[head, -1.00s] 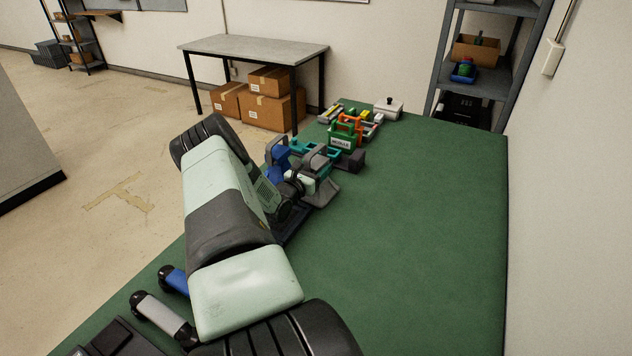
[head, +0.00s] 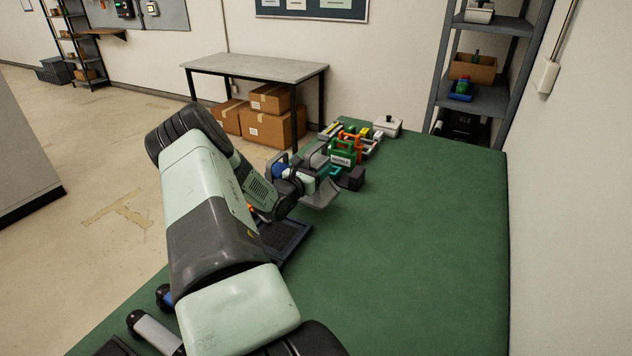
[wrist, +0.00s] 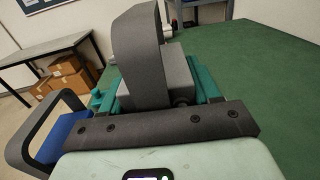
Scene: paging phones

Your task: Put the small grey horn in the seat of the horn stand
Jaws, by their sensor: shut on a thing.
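My gripper (head: 316,182) is over the far left part of the green table. In the wrist view its dark curved finger (wrist: 140,45) stands in front of a grey block (wrist: 172,72), which looks like the small grey horn. The gripper is shut on it. In the head view my gripper hides most of the horn. Teal parts (wrist: 207,82) show just behind the grey block and appear to belong to a stand. A teal piece also shows beside the gripper in the head view (head: 327,171). I cannot tell whether horn and teal parts touch.
A blue thing with a grey loop (wrist: 66,128) is close on the left in the wrist view. The right side of the green table (head: 425,240) is clear.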

